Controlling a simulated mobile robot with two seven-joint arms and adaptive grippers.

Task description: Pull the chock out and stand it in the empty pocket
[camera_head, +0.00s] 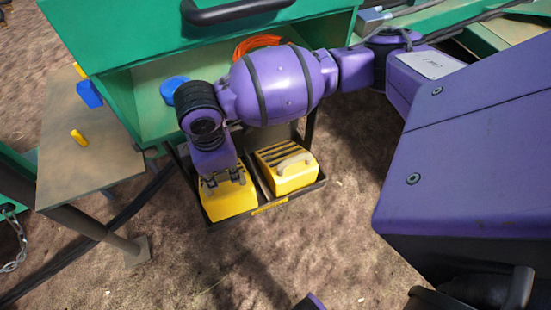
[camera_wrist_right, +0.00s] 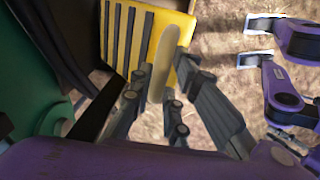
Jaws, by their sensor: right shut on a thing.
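A yellow chock (camera_head: 228,203) with dark grooves sits at the left half of a dark two-pocket tray (camera_head: 292,202). My right gripper (camera_head: 226,181) is over this chock, its fingers pointing down. In the right wrist view, the fingers (camera_wrist_right: 163,78) are shut on the pale handle (camera_wrist_right: 166,55) of the yellow chock (camera_wrist_right: 182,30). I cannot tell whether the chock is raised off the tray floor. A second yellow chock (camera_head: 290,178) with a pale handle stands in the right pocket. No empty pocket shows. My left gripper is not in view.
The tray hangs below a green cabinet (camera_head: 120,35) with a dark handle. A blue roll (camera_head: 172,88) and an orange coil (camera_head: 257,43) lie on its shelf. A brown table (camera_head: 75,165) with a small yellow piece (camera_head: 79,137) stands left. The ground in front is clear.

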